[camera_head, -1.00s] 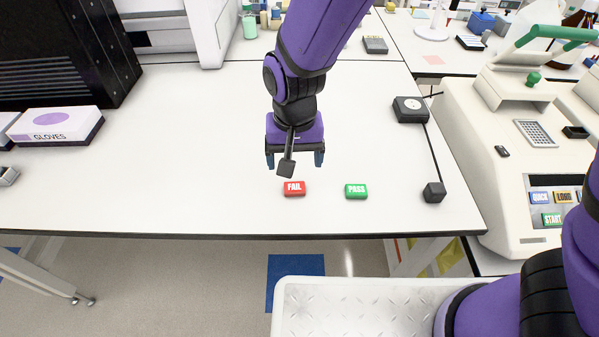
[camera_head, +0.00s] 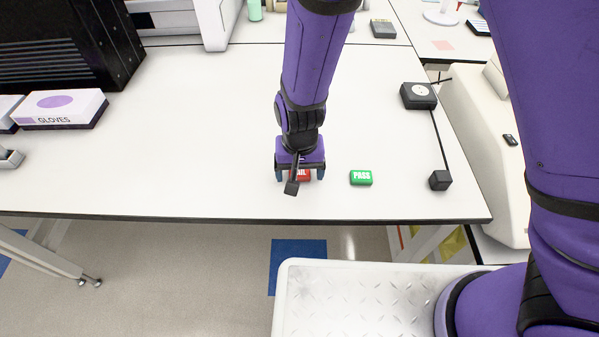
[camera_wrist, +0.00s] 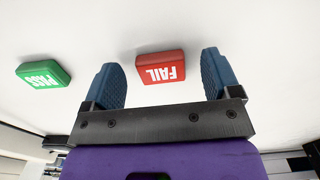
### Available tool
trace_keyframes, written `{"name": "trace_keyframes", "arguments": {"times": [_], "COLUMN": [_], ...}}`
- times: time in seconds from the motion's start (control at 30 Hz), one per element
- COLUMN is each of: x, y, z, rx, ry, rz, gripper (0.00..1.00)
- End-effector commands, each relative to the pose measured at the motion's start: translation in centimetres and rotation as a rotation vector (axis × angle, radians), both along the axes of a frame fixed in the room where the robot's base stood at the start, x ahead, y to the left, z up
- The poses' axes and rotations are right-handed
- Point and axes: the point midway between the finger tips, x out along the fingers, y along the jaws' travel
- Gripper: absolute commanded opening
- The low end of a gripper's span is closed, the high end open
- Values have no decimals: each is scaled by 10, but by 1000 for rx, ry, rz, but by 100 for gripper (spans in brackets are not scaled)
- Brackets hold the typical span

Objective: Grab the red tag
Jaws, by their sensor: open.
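The red tag marked FAIL (camera_head: 303,175) lies on the white table near its front edge, partly hidden by my gripper in the head view. In the wrist view the red tag (camera_wrist: 161,67) sits between my two blue fingers, nearer the right one, with a gap on each side. My gripper (camera_head: 300,176) is open and empty, pointing down over the tag. The wrist view shows my gripper (camera_wrist: 163,80) with its fingers spread wide.
A green PASS tag (camera_head: 361,177) lies to the right of the red one. A black box (camera_head: 440,180) is joined by a cord to a black square device (camera_head: 418,95). A gloves box (camera_head: 62,109) is at the left. The middle of the table is clear.

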Motion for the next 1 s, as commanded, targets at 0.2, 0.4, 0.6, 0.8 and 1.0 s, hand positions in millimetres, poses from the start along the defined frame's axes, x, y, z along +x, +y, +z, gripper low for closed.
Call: {"name": "trace_keyframes", "arguments": {"times": [0.2, 0.4, 0.6, 0.8, 1.0], "x": [1, 0, 0, 0, 3], "y": [0, 0, 0, 0, -2], "z": [-9, -9, -9, -9, -6], "rx": [0, 1, 1, 1, 1], "ry": [-1, -1, -1, -1, -2], "rz": [0, 0, 0, 0, -1], "gripper": [83, 72, 30, 30, 30]}}
